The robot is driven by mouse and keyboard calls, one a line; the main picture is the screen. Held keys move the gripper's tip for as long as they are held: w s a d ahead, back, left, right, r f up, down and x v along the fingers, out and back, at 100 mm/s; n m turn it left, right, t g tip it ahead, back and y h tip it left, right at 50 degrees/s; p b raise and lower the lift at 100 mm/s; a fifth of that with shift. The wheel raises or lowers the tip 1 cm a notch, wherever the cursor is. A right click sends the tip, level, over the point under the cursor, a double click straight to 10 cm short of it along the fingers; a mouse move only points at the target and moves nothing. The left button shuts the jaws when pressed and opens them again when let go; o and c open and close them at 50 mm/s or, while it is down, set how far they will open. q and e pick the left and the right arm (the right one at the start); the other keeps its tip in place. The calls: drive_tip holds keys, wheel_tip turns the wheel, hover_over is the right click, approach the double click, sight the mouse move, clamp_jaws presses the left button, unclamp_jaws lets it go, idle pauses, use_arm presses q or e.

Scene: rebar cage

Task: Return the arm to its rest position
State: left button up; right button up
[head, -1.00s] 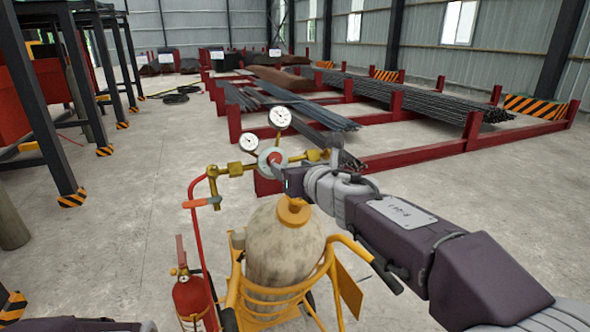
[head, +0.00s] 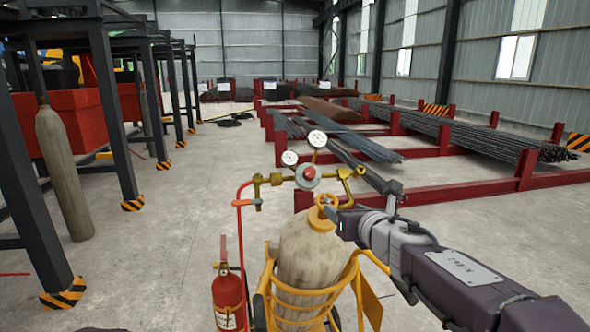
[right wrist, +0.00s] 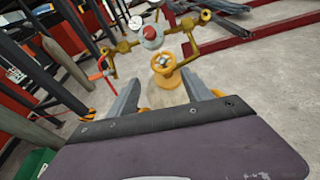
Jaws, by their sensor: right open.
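My right gripper (head: 362,208) is open and comes in from the lower right in the head view, near the top of a beige gas cylinder (head: 312,262). A yellow handwheel (head: 323,213) sits on the cylinder's top, just left of the gripper. In the right wrist view the handwheel (right wrist: 166,72) shows beyond the two spread fingers (right wrist: 165,92), with nothing gripped between them. Above the handwheel is a regulator with a red centre (head: 309,172) and two round gauges (head: 317,139). My left gripper is not in view.
The cylinder stands in a yellow cart (head: 290,312) with a red fire extinguisher (head: 229,298) and a red hose (head: 240,225). Red racks (head: 450,190) hold rebar behind. Dark steel posts (head: 120,130) and another cylinder (head: 62,165) stand left. Open floor (head: 170,250) lies between.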

drive_tip(key=s+d+f+m+g+h, duration=0.1)
drive_tip(key=s+d+f+m+g, duration=0.15)
drive_tip(key=f+m, duration=0.45)
drive_tip(key=s+d+f+m+g+h, duration=0.2)
drive_tip(key=s+d+f+m, duration=0.15)
drive_tip(key=f+m, duration=0.45)
drive_tip(key=s+d+f+m+g+h, duration=0.1)
drive_tip(key=s+d+f+m+g, duration=0.2)
drive_tip(key=f, duration=0.7)
drive_tip(key=s+a+f+m+g, duration=0.1)
drive_tip(key=s+f+m+g, duration=0.2)
drive_tip(key=s+m, duration=0.5)
drive_tip(key=s+a+f+m+g+y, duration=0.1)
drive_tip(key=s+a+f+m+g, duration=0.1)
drive_tip(key=s+f+m, duration=0.4)
drive_tip(key=s+m+g, duration=0.1)
drive_tip(key=s+m, duration=0.1)
drive_tip(key=m, duration=0.3)
drive_tip(key=shift+s+f+m, duration=0.15)
drive_tip(key=shift+f+m, duration=0.05)
drive_tip(key=shift+m, duration=0.1)
drive_tip(key=shift+a, duration=0.1)
